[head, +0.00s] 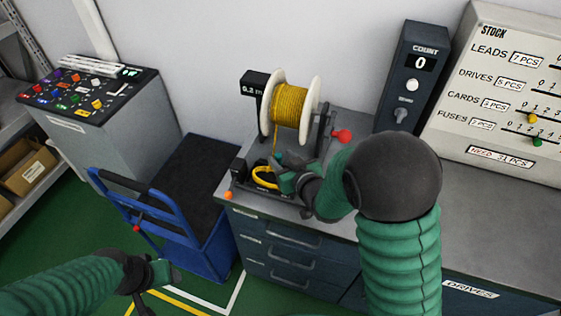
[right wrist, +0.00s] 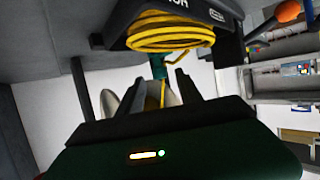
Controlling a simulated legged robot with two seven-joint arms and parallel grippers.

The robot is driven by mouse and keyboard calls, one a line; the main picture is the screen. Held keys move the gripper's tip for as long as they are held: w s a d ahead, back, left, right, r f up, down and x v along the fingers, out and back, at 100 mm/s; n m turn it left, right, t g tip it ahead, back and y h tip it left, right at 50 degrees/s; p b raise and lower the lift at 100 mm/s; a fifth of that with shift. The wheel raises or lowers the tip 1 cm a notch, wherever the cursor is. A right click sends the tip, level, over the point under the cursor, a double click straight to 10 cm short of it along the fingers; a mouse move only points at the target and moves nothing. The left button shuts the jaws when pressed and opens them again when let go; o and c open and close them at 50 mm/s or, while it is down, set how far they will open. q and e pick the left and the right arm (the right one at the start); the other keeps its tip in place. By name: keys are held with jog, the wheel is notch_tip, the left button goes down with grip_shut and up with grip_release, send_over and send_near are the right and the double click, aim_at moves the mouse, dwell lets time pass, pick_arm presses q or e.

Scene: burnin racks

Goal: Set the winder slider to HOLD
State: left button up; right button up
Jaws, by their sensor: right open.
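The winder stands on the bench with a white-flanged spool (head: 290,106) of yellow cable, a dark box (head: 255,84) reading about 0.2 m, and a red knob (head: 342,136) at its right. A yellow coil (head: 264,178) lies at its base and also shows in the right wrist view (right wrist: 168,36). An orange knob (head: 228,196) is at the base's front left. I cannot make out which part is the slider or its HOLD mark. My right gripper (head: 284,172) is open beside the coil, partly hidden by its wrist. My left gripper (head: 160,275) is low, away from the bench; its jaws are unclear.
A counter box (head: 412,75) reading 0 and a white stock board (head: 500,85) stand at the bench's right. A blue cart (head: 190,190) and a grey cabinet (head: 110,120) with coloured parts stand left. The bench top (head: 480,215) at right is clear.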

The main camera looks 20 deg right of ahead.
jog(key=shift+x, duration=0.95)
jog(key=shift+s, duration=0.1)
grip_shut()
dwell(0.6)
